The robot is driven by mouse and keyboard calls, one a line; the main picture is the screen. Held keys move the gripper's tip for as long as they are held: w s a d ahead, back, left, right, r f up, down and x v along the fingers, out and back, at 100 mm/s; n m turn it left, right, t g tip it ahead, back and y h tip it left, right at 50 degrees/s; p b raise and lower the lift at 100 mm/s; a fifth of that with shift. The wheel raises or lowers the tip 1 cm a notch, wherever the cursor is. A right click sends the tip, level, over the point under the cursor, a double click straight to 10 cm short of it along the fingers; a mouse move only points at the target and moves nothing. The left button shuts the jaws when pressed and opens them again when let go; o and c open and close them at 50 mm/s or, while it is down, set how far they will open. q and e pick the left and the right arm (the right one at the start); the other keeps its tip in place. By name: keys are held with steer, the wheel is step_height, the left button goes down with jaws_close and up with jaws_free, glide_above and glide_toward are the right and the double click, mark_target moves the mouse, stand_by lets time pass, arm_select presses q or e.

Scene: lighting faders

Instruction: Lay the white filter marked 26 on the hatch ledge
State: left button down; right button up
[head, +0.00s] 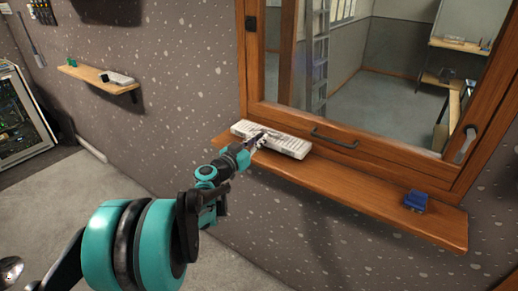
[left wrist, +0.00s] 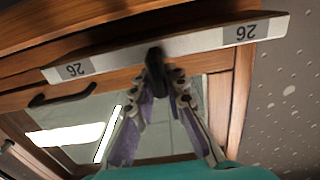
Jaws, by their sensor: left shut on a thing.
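The white filter (head: 287,144) is a long flat white bar over the left end of the wooden hatch ledge (head: 350,193). In the left wrist view the filter (left wrist: 195,43) shows the mark 26 near both ends, upside down. My left gripper (head: 259,139) is shut on the filter, near its middle. In the left wrist view the fingers (left wrist: 157,68) converge at the bar's lower edge, with a dark piece between them. I cannot tell whether the filter touches the ledge or hovers just above it. My right gripper is not in view.
A blue object (head: 416,201) sits near the ledge's right end. The hatch window (head: 350,75) with a dark handle (head: 334,139) rises behind the ledge. A wall shelf (head: 98,76) at the far left holds small objects. The ledge between filter and blue object is clear.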

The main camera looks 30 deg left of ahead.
arm_select(q)
steer(key=shift+f+b, duration=0.4)
steer(key=shift+f, duration=0.85)
steer(key=shift+f, duration=0.2)
steer(key=c, duration=1.6)
jaws_free()
steer(key=shift+o, duration=0.2)
steer(key=shift+r, duration=0.15)
